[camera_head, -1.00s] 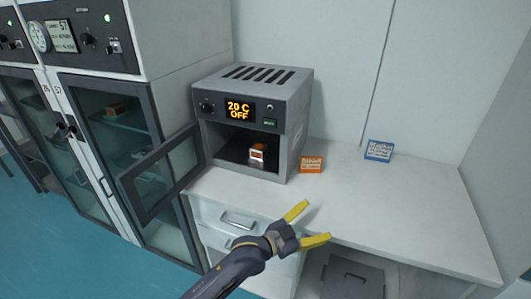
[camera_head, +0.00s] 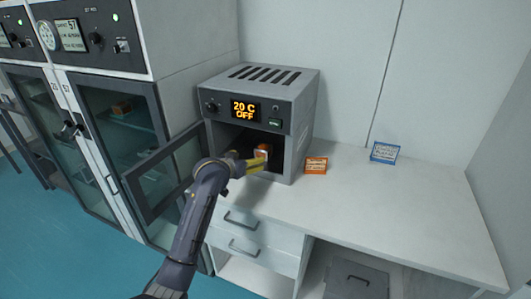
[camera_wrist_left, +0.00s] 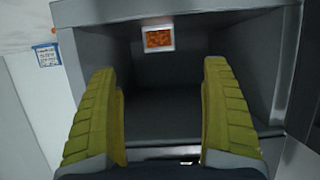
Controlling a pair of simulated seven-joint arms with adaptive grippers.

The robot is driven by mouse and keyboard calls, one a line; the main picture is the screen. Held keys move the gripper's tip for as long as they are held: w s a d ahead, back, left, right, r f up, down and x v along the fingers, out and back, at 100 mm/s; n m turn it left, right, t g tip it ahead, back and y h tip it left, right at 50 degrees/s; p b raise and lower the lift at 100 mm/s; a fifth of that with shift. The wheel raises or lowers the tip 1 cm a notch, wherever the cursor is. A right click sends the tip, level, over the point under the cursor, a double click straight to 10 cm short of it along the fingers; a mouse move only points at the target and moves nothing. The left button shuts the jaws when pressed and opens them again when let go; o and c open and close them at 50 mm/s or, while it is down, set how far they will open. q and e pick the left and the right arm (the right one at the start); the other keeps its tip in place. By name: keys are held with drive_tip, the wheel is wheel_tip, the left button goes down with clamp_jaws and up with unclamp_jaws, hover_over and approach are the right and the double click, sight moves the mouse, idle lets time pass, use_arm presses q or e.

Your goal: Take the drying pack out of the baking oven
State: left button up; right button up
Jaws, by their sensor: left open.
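The baking oven (camera_head: 297,110) stands on the white bench with its door (camera_head: 165,178) swung open to the left. Its display reads 20 C OFF. The drying pack, a small white and orange box (camera_head: 261,150), sits inside the chamber, partly hidden by my gripper in the head view. In the left wrist view the pack (camera_wrist_left: 159,38) is ahead, near the picture's top, beyond the fingertips. My left gripper (camera_head: 257,163) is at the oven's mouth. Its yellow fingers are open and empty, apart from the pack. My right gripper is not in view.
An orange card (camera_head: 316,165) and a blue card (camera_head: 385,152) stand on the bench (camera_head: 420,200) right of the oven. The open door is close to my left arm. Glass-fronted cabinets (camera_head: 120,135) stand at the left. The bench's right side is clear.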

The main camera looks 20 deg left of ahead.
sight(260, 152)
use_arm(q)
drive_tip(key=shift+x, duration=7.9)
drive_tip(key=shift+d+r, duration=0.15)
drive_tip(key=shift+d, duration=0.05)
drive_tip(key=c, duration=1.4)
drive_tip(key=shift+o, duration=0.2)
drive_tip(key=shift+r, duration=0.15)
